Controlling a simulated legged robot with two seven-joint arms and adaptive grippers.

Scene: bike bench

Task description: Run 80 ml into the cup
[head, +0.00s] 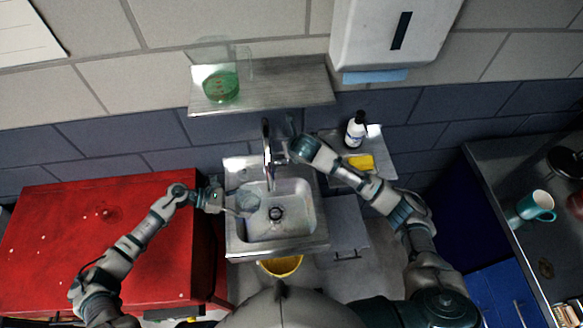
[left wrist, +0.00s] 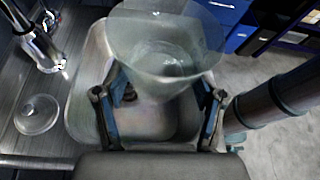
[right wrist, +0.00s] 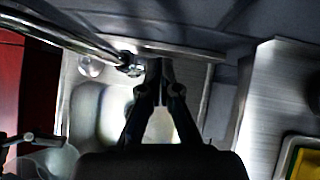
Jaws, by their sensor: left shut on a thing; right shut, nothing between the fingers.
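A clear, see-through cup (head: 247,201) is over the left part of the sink basin. My left gripper (head: 226,201) is shut on it from the left. In the left wrist view the cup (left wrist: 165,42) sits between the fingers, its wide mouth toward the top; whether it holds water I cannot tell. The chrome tap (head: 267,142) stands at the back of the sink, its spout near the cup. My right gripper (head: 287,152) is shut and empty beside the tap. In the right wrist view its closed fingertips (right wrist: 160,76) are close to the tap's metal fitting (right wrist: 131,66); contact is unclear.
The steel sink (head: 300,240) has a dark drain. A glass with green liquid (head: 221,87) stands on the shelf (head: 290,88) above. A bottle (head: 355,130) and yellow sponge (head: 360,162) are at right. A red cabinet (head: 60,235) is left; a yellow bucket (head: 281,266) is below.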

